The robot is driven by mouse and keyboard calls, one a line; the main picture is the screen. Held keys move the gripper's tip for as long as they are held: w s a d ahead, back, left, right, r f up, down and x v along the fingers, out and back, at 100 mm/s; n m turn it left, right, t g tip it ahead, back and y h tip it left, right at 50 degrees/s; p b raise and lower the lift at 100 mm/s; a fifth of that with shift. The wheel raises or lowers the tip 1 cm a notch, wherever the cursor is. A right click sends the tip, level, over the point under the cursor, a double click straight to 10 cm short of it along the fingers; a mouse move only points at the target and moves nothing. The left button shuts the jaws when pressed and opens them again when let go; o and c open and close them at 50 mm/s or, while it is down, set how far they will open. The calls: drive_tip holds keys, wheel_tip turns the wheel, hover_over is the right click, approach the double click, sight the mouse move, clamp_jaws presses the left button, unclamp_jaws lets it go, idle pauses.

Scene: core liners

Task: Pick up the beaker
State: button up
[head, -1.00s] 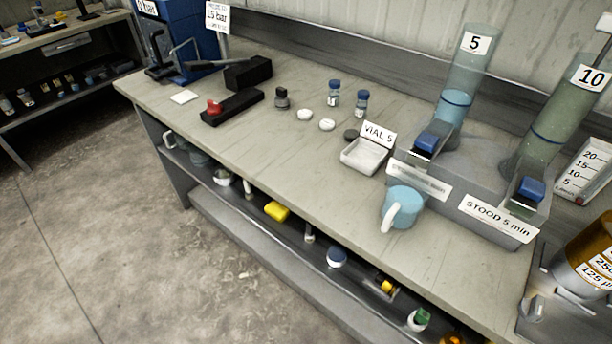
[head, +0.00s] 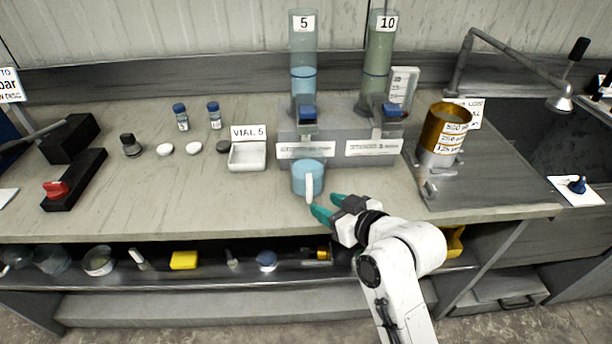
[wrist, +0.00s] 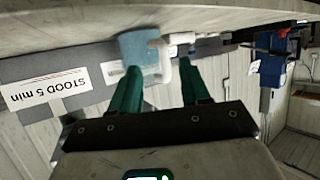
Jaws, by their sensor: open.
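The beaker is a light blue cup (head: 301,178) with a white handle, upright on the bench in front of the grey cylinder stand. Its handle faces the front of the bench. My gripper (head: 325,206) has green fingers, is open and empty, and is just right of and in front of the beaker. In the wrist view the picture is turned over; the beaker (wrist: 137,47) and its white handle lie just beyond the open fingers (wrist: 160,84). I cannot tell whether a fingertip touches the handle.
The stand (head: 345,134) with two tall cylinders is right behind the beaker. A white tray (head: 247,165) stands to its left, and a brown sieve stack (head: 445,130) to the right. A shelf with several items runs below.

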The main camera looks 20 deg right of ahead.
sight(311, 199)
drive_tip(key=shift+a+p+x, duration=0.15)
drive_tip(key=shift+p+x, duration=0.1)
drive_tip(key=shift+x, duration=1.1)
drive_tip(key=shift+a+p+x, duration=0.15)
drive_tip(key=shift+p+x, duration=0.1)
drive_tip(key=shift+x, duration=1.1)
drive_tip(key=shift+s+r, duration=0.1)
clamp_jaws()
